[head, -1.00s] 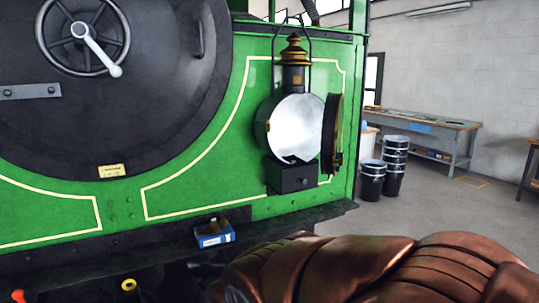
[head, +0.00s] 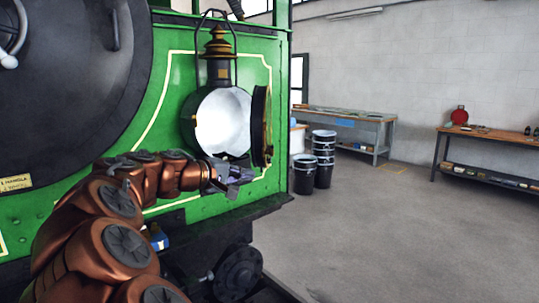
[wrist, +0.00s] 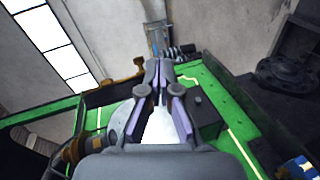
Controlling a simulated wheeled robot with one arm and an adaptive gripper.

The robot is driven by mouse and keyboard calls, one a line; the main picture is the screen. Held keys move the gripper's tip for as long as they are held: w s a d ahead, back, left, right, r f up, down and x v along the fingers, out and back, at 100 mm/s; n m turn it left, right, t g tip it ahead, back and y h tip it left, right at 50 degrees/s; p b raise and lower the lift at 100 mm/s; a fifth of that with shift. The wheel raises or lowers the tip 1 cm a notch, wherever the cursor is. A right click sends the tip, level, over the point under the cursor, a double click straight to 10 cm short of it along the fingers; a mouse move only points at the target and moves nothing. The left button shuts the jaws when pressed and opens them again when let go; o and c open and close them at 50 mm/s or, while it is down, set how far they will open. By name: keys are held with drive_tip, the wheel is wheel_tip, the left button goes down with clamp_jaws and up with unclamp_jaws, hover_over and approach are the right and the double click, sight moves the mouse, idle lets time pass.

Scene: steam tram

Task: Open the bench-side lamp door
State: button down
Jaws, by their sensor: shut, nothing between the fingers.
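The lamp (head: 218,72) hangs on the green front of the tram, with a brass-topped chimney and a bright round inside. Its round dark door (head: 260,127) stands open, swung out at the right side of the lamp. My gripper (head: 243,178) is shut and empty. In the head view it appears just below the lamp's opening and left of the door's lower edge; contact cannot be told. In the wrist view my gripper (wrist: 157,75) points past the lamp's bright inside (wrist: 160,126), partly covering it. The lamp's dark box base (wrist: 206,118) lies right of the fingers there.
Black drums (head: 304,175) stand behind the tram's right side. Benches (head: 355,118) line the wall. The floor on the right is clear.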

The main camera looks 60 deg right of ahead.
sight(265, 151)
drive_tip(key=w+d+r+n+h, duration=0.2)
drive_tip(key=w+d+h, duration=0.1)
drive_tip(key=w+d, duration=0.3)
drive_tip(key=shift+t, duration=0.3)
drive_tip(key=d+p, duration=0.3)
drive_tip(key=d, duration=0.5)
drive_tip(key=shift+w+d, duration=0.1)
drive_tip(key=shift+d, duration=0.2)
drive_tip(key=shift+s+d+r+p, duration=0.15)
drive_tip(key=shift+s+d+p, duration=0.35)
drive_tip(key=shift+s, duration=0.45)
drive_tip(key=shift+s+d, duration=0.55)
drive_tip(key=shift+s, duration=0.05)
drive_tip(key=shift+s+d+f+n, duration=0.15)
drive_tip(key=shift+f+n, duration=0.05)
drive_tip(key=shift+n, duration=0.1)
